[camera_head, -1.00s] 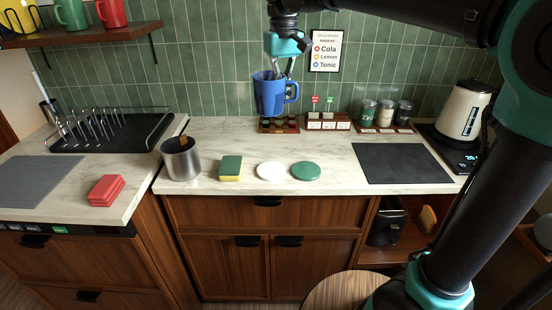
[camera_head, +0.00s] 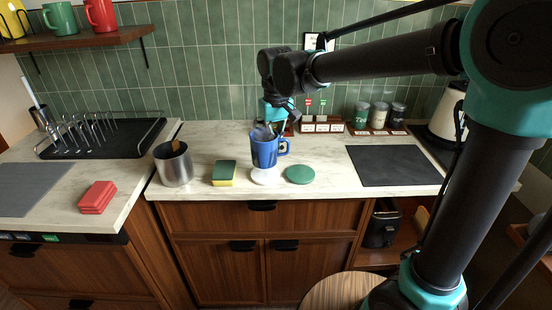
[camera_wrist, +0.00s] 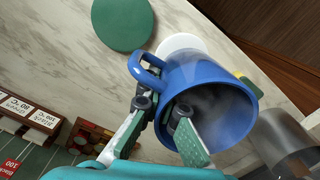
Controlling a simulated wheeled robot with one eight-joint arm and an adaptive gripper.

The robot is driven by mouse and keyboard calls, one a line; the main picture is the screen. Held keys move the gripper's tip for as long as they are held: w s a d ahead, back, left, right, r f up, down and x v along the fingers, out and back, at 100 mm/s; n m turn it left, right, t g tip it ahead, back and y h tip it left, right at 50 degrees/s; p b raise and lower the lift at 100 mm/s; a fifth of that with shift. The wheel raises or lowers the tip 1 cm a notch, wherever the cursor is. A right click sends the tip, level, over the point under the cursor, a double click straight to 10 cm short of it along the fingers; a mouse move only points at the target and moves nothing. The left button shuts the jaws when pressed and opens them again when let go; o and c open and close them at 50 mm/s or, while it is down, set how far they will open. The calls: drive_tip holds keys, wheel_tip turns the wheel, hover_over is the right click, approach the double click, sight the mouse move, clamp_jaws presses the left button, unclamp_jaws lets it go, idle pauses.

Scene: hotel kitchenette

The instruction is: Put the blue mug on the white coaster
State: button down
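The blue mug (camera_head: 264,153) is upright, with its handle to the right in the head view. My gripper (camera_head: 270,128) is shut on the mug's wall; in the wrist view one finger is inside the mug (camera_wrist: 225,90) and the other is outside near the handle. The white coaster (camera_head: 264,177) lies on the counter just below and in front of the mug in the head view. In the wrist view the mug partly hides the coaster (camera_wrist: 180,43). I cannot tell whether the mug's base touches anything.
A green coaster (camera_head: 300,174) lies right of the white one. A sponge (camera_head: 223,173) and a metal canister (camera_head: 173,165) stand to the left. A dark mat (camera_head: 393,165) lies to the right. Jars and a small drink rack (camera_head: 321,125) line the back wall.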

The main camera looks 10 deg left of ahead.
sight(276, 133)
drive_tip(key=shift+f, duration=1.95)
drive_tip(key=shift+f, duration=0.1)
drive_tip(key=c, duration=1.7)
unclamp_jaws()
wheel_tip(276, 133, up, 12)
drive_tip(key=shift+r, duration=0.1)
